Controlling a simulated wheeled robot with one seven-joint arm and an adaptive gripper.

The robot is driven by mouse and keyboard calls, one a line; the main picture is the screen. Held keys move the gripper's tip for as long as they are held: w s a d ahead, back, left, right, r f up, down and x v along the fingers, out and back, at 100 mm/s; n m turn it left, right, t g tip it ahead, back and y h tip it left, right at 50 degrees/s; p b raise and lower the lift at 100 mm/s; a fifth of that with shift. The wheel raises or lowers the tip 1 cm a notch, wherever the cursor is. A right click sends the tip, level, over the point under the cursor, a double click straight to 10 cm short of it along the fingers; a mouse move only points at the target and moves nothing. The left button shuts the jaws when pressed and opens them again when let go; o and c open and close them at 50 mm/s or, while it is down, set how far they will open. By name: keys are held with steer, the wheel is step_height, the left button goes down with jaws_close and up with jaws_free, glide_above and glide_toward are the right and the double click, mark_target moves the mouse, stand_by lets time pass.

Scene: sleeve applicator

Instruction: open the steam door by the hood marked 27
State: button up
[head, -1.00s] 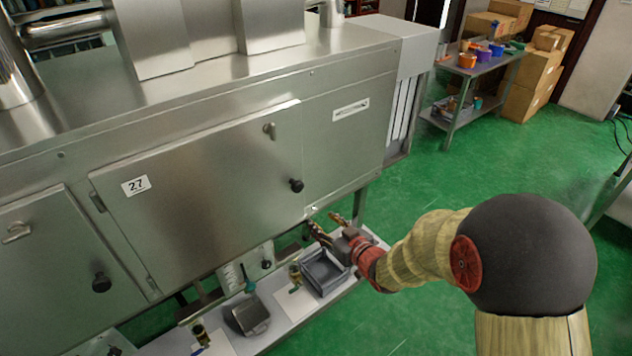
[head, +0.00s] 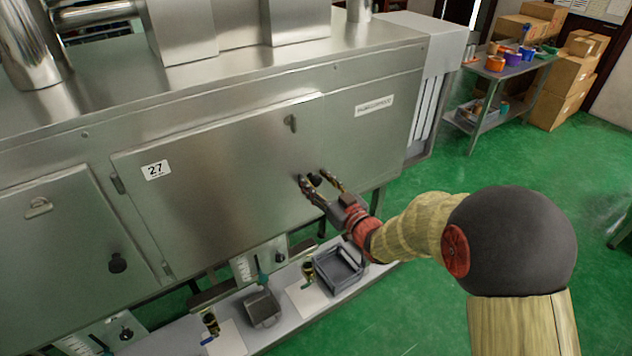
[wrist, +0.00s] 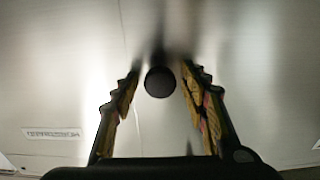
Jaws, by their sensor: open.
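The steam door (head: 225,190) is a flat steel panel with the label 27 (head: 156,170) at its upper left and hinges on its left edge. It looks shut. In the wrist view the knob (wrist: 159,82) sits between the two fingers of my open gripper (wrist: 160,88), with a gap on both sides. I cannot tell how far the fingertips reach past it.
A second door with a black knob (head: 117,263) is to the left. A table with tape rolls (head: 495,63) stands at the back right. Green floor is free on the right.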

steer(key=shift+w, duration=0.1)
steer(key=shift+c, duration=0.9)
jaws_close()
